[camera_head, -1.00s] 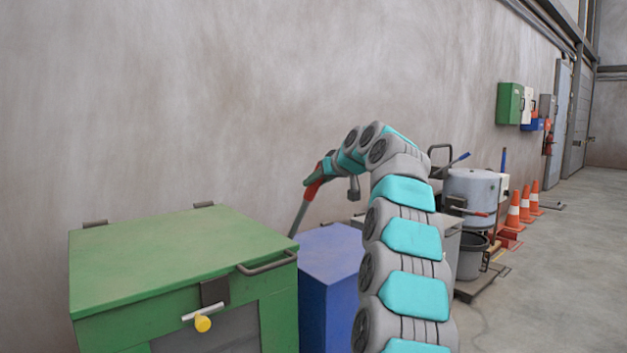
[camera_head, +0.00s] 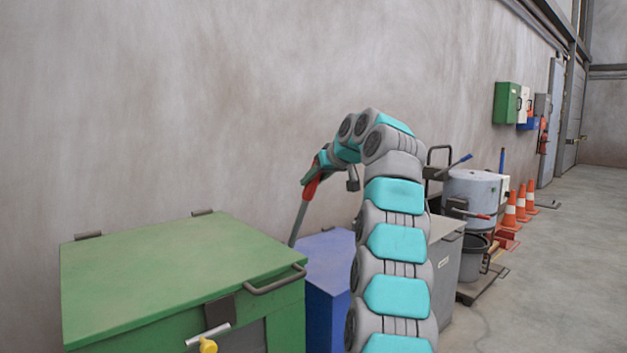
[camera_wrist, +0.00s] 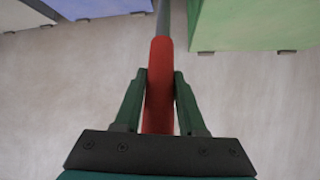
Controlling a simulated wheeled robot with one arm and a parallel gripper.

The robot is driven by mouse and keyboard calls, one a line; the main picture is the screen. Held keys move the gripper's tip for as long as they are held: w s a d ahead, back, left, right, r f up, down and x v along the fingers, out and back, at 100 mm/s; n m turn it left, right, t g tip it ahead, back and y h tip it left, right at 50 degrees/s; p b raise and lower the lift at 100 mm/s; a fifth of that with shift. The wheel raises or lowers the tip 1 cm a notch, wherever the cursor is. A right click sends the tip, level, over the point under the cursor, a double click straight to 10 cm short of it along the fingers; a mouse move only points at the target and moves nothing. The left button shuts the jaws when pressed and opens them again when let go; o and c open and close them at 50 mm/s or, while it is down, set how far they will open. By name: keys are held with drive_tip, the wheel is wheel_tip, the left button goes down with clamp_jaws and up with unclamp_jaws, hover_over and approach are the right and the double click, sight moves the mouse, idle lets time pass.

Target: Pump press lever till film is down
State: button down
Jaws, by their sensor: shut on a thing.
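The press lever (camera_head: 301,214) is a grey bar with a red grip, rising at a slant from behind the blue box. In the wrist view its red grip (camera_wrist: 160,85) runs between the two green fingers of my gripper (camera_wrist: 160,88), which is shut on it. In the head view my gripper (camera_head: 318,175) holds the lever near its upper end, in front of the wall. The lever's base is hidden behind the boxes. I cannot make out the film in either view.
A green cabinet (camera_head: 170,270) with a handle and yellow knob stands at front left, with the blue box (camera_head: 325,262) beside it. A grey bin (camera_head: 446,262), a drum (camera_head: 474,195) and orange cones (camera_head: 520,202) stand to the right. Floor at far right is clear.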

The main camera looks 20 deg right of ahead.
drive_tip(key=c, duration=0.5)
unclamp_jaws()
drive_tip(key=shift+s, duration=0.1)
drive_tip(key=v, duration=0.7)
drive_tip(key=shift+s+d+r, duration=0.15)
drive_tip(key=shift+s, duration=0.1)
